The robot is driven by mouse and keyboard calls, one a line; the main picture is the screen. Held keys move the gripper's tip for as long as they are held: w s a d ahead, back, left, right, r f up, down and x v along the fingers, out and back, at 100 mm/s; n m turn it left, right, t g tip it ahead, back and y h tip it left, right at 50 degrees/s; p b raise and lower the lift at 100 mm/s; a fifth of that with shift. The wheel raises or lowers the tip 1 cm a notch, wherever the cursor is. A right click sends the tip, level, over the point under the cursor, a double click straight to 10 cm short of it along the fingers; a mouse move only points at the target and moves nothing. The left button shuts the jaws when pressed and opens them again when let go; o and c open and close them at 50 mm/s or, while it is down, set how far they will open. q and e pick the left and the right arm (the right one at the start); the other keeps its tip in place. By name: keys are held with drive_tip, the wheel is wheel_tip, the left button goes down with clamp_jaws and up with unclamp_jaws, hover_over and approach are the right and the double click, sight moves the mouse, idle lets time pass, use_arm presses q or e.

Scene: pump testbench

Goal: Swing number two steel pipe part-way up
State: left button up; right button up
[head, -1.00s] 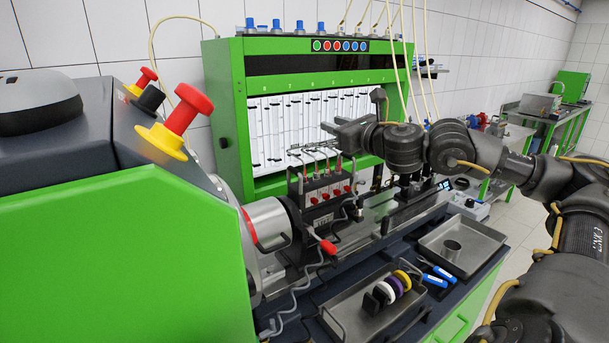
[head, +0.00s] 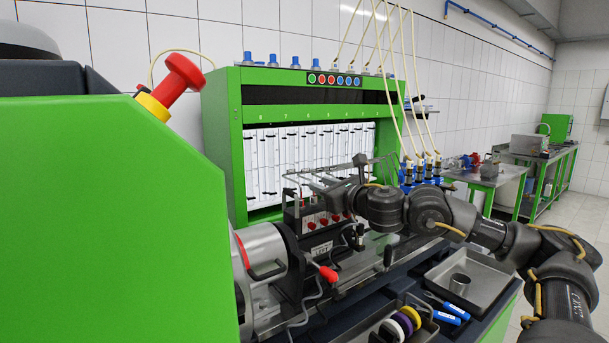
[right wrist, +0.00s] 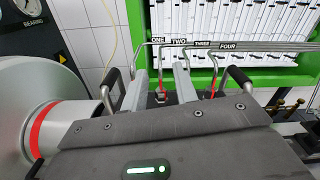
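The number two steel pipe (right wrist: 161,68) runs down from its label "TWO" in the right wrist view, ending near a red fitting. My right gripper (right wrist: 161,82) is open, with one grey finger on each side of this pipe; contact cannot be made out. Pipes labelled "ONE", "THREE" and "FOUR" stand beside it. In the head view my right gripper (head: 328,188) is at the pipes, just above the dark pump block (head: 321,222) with red caps, and partly covers them. My left gripper is out of view.
The green test bench cabinet (head: 237,150) with white gauge tubes stands behind the pump. A round steel drive housing (head: 264,251) is left of it, with a red-tipped lever (head: 328,273) in front. A metal tray (head: 480,280) lies at the right.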

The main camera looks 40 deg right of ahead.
sight(304, 178)
drive_tip(key=w+p, duration=0.1)
drive_tip(key=w, duration=0.1)
drive_tip(key=w+p, duration=0.1)
drive_tip(key=w, duration=0.2)
drive_tip(key=w+d+p, duration=0.1)
drive_tip(key=w, duration=0.2)
drive_tip(key=shift+w, duration=0.15)
clamp_jaws()
